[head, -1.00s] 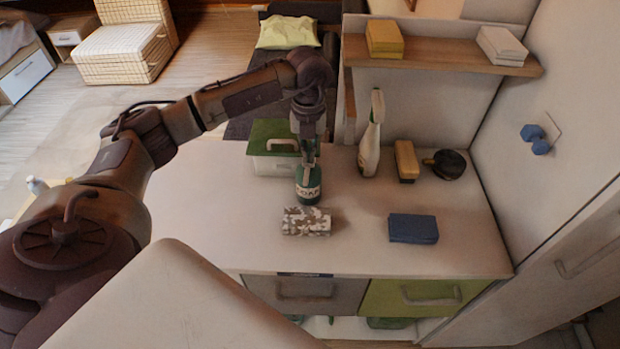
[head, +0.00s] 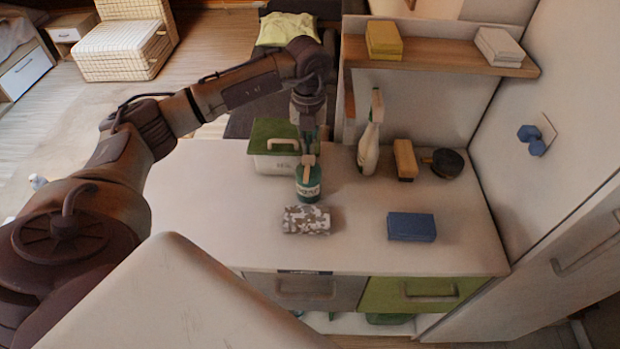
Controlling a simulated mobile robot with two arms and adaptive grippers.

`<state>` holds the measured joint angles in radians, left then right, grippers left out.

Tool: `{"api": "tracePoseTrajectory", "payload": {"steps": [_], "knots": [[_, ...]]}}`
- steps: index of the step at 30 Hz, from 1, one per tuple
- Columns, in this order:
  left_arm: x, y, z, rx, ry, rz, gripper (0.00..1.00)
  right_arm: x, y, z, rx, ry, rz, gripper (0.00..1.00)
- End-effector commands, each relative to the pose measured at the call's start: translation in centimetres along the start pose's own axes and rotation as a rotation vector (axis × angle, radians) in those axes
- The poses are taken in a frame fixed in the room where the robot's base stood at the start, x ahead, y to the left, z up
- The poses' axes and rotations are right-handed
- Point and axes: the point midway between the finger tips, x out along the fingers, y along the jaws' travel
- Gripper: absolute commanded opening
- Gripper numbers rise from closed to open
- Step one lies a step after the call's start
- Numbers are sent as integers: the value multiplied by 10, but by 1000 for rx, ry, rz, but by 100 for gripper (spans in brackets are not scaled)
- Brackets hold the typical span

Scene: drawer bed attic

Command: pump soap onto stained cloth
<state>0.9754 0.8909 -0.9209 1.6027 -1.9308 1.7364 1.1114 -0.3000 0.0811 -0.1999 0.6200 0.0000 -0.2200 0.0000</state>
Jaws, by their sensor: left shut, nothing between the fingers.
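A green soap bottle (head: 308,186) with a pale label and a tan pump head (head: 307,165) stands upright on the white counter (head: 220,220). A folded cloth (head: 306,220) with grey-brown blotches on white lies just in front of the bottle. My left gripper (head: 310,150) points down directly above the pump head. It is shut with nothing in it, and its tips are at or very close to the pump; I cannot tell if they touch. My right gripper is not in view.
A white box with a green lid (head: 277,163) stands behind left of the bottle. A spray bottle (head: 370,145), a brush (head: 405,160), a dark round item (head: 447,162) and a blue folded cloth (head: 411,227) are to the right. A shelf (head: 440,58) overhangs the back.

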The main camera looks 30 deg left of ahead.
Motion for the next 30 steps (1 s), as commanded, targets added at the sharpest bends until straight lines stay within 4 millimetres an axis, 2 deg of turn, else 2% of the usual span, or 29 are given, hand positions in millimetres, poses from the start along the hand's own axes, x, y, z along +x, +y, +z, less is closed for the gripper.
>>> {"api": "tracePoseTrajectory", "payload": {"steps": [30], "knots": [[34,0,0,0,1,1,0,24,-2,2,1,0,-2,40]]}}
